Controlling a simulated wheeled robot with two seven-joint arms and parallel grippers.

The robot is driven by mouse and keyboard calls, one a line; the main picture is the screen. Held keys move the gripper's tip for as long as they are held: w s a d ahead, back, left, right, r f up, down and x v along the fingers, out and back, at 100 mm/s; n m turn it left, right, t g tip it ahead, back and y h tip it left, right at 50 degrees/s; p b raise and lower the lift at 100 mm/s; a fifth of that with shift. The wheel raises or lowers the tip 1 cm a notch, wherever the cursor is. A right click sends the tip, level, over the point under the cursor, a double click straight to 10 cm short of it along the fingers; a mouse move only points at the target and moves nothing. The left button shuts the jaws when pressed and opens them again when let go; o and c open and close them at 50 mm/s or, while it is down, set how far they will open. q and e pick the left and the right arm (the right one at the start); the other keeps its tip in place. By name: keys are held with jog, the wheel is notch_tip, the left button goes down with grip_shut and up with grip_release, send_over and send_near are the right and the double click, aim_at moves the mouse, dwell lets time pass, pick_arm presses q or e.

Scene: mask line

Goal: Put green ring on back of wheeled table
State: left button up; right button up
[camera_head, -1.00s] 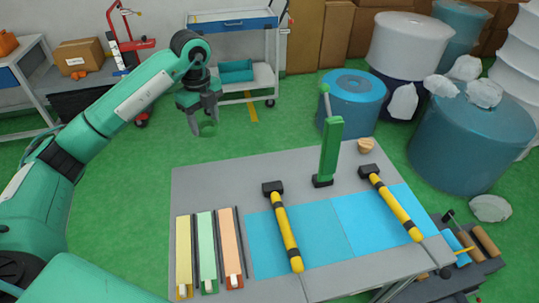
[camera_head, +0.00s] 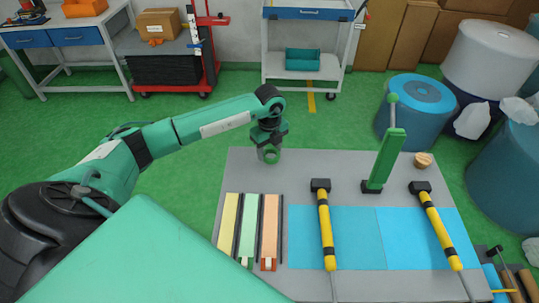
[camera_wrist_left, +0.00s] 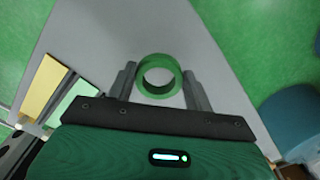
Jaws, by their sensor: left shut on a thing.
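My left gripper (camera_head: 269,151) is shut on the green ring (camera_head: 271,157), at the back-left corner of the grey table (camera_head: 330,165) in the head view. In the left wrist view the ring (camera_wrist_left: 176,68) sits between the two fingers (camera_wrist_left: 158,80), its round opening facing the camera. Behind it is the grey tabletop (camera_wrist_left: 125,35), with green floor on both sides. Whether the ring touches the tabletop is not clear. My right gripper is not in view.
A green upright tool (camera_head: 386,160) and several coloured strips (camera_head: 249,225) are on the table. The tabletop's back strip is mostly clear.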

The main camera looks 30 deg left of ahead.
pick_arm(q)
notch_tip(320, 180, down, 4)
jog(key=shift+r+p, duration=0.25)
jog(key=shift+p, duration=0.15)
jog(key=shift+f, duration=0.1)
jog(key=shift+f, duration=0.15)
jog(key=o, duration=1)
jog(key=shift+c, duration=0.2)
